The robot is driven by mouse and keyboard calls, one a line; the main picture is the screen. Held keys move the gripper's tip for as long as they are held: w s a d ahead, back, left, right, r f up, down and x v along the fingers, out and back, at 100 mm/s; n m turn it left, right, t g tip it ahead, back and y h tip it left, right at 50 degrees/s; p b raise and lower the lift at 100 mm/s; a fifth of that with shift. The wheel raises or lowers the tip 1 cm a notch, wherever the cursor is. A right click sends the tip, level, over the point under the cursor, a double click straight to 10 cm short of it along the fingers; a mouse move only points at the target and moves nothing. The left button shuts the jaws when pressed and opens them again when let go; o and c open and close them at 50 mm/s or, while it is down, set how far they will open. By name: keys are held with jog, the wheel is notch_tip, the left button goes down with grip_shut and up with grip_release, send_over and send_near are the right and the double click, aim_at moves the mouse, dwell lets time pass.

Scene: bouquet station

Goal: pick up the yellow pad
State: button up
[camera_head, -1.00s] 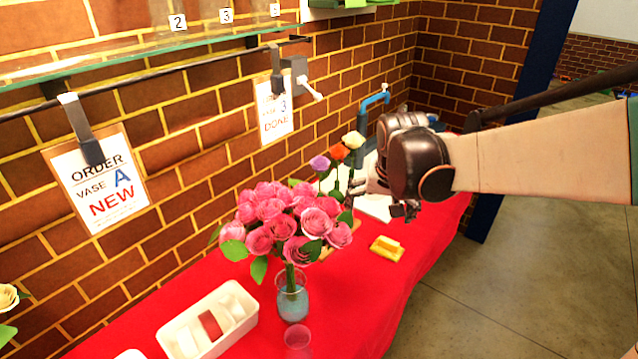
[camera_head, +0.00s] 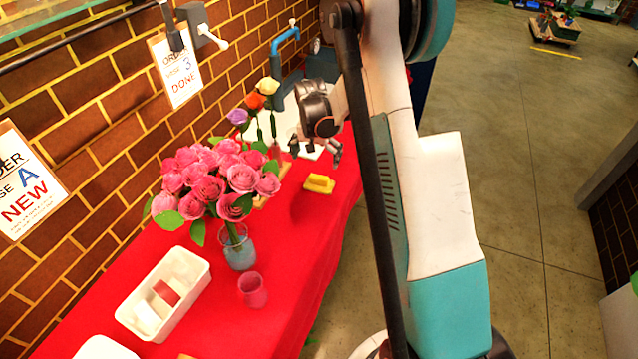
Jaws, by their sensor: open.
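The yellow pad (camera_head: 319,184) lies on the red tablecloth, near the table's right edge and to the right of the pink bouquet. It looks like a small block with a raised middle. My gripper (camera_head: 315,150) is open and empty above the table, higher in the picture than the pad and apart from it. Its fingers point down toward the cloth. My arm comes in from the right and covers part of the view beyond the table edge.
A glass vase (camera_head: 238,250) with pink roses (camera_head: 215,180) stands left of the pad. A pink cup (camera_head: 252,289) and a white divided tray (camera_head: 163,296) are nearer. Single flowers (camera_head: 258,95) stand behind, by a blue tap (camera_head: 285,38). The cloth around the pad is clear.

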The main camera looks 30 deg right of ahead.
aim_at(319, 177)
jog(key=f, duration=0.2)
jog(key=f+b, duration=0.1)
jog(key=f, duration=0.3)
jog(key=shift+w+d+f+b, duration=0.3)
jog(key=shift+w+d+f, duration=0.05)
jog(key=shift+d+f, duration=0.05)
jog(key=f, duration=0.1)
jog(key=f+b, duration=0.1)
jog(key=f, duration=0.1)
jog(key=d+f+b, duration=0.1)
jog(key=f, duration=0.1)
jog(key=shift+w, duration=0.15)
jog(key=c, duration=1)
